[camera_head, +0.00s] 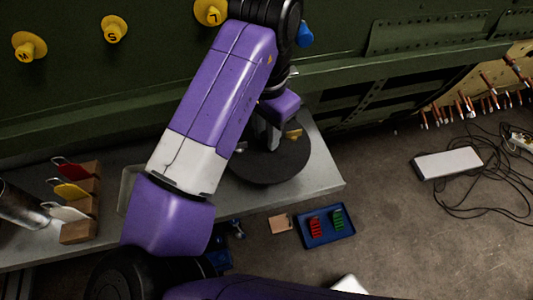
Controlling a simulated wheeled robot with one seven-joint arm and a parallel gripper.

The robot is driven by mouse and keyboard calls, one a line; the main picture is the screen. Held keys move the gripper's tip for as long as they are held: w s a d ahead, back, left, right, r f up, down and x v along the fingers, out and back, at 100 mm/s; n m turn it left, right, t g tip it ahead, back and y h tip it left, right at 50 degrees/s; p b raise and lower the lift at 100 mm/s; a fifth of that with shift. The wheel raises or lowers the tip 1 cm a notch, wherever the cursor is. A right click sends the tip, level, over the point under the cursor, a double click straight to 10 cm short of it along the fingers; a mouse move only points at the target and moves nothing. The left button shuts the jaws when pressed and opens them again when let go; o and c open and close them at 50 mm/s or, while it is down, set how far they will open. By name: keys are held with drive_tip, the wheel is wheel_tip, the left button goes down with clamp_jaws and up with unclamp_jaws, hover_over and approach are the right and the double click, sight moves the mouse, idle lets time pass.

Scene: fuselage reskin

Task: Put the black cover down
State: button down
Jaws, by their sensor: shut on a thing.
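The black cover (268,168) is a round dark disc over the grey bench (322,180), close to its right end. I cannot tell whether it touches the bench top or hangs just above it. My gripper (268,138) points down at the cover's middle and is shut on it. The exact grip point is partly hidden by my purple arm. A small tan piece (293,134) shows at the cover's far edge, beside my gripper.
The green fuselage wall (340,85) with yellow knobs (114,29) stands behind the bench. A wooden rack (80,232) with coloured tags and a metal cylinder (20,212) are at left. A blue tray (325,228) lies below, with cables (490,185) at right.

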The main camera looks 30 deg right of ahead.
sight(266, 147)
drive_tip(key=shift+f+b, duration=2.05)
drive_tip(key=shift+f, duration=0.5)
drive_tip(key=shift+r, duration=0.1)
drive_tip(key=c, duration=1.2)
unclamp_jaws()
drive_tip(key=shift+o, duration=0.2)
wheel_tip(266, 147, up, 12)
drive_tip(key=shift+p, duration=0.45)
